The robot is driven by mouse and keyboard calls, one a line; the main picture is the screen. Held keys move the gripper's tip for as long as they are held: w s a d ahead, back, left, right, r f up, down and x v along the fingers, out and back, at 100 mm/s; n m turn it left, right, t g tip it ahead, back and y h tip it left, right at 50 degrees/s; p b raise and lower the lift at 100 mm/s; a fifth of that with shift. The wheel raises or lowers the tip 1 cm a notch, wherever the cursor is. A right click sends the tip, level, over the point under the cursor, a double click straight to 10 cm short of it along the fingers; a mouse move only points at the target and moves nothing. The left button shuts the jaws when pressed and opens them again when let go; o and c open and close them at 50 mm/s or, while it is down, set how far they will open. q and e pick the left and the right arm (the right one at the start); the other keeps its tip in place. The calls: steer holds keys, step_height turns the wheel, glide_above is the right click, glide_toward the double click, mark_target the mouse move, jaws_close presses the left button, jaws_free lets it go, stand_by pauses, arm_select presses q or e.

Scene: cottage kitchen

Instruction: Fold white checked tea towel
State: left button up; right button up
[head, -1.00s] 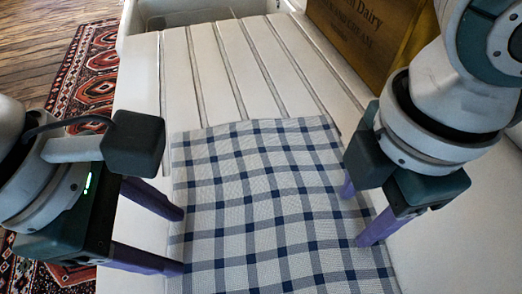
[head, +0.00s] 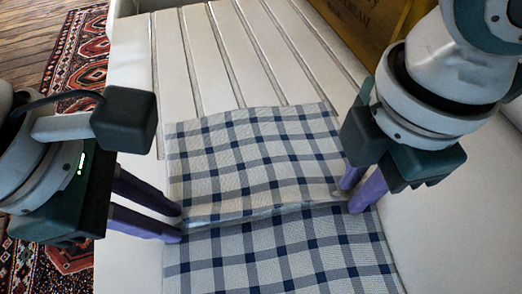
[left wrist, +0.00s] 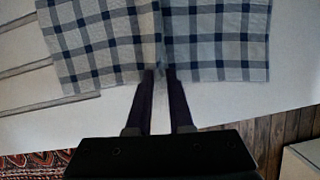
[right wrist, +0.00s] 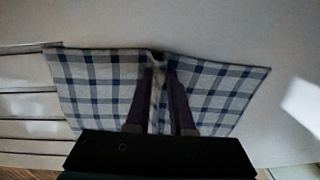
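The white checked tea towel (head: 262,160), with navy and grey-blue bands, lies on the white ribbed surface. A raised crease runs across it from left to right, and the front part (head: 285,255) spreads out flat. My left gripper (head: 180,223) is at the left end of the crease, its fingers drawn in on the pinched cloth. In the left wrist view, towel (left wrist: 95,45) shows on both sides of the fingers. My right gripper (head: 348,200) is likewise shut on the cloth at the right end. The right wrist view shows the bunched towel (right wrist: 95,80) between its fingers.
The bare grooved drainer (head: 215,60) extends behind the towel. A wooden dairy crate (head: 365,25) stands at the back right. A patterned red rug (head: 80,75) lies on the wooden floor to the left, beyond the surface's edge.

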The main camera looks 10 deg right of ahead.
arm_select(q)
jaws_close()
arm_select(e)
jaws_close()
stand_by(0.4)
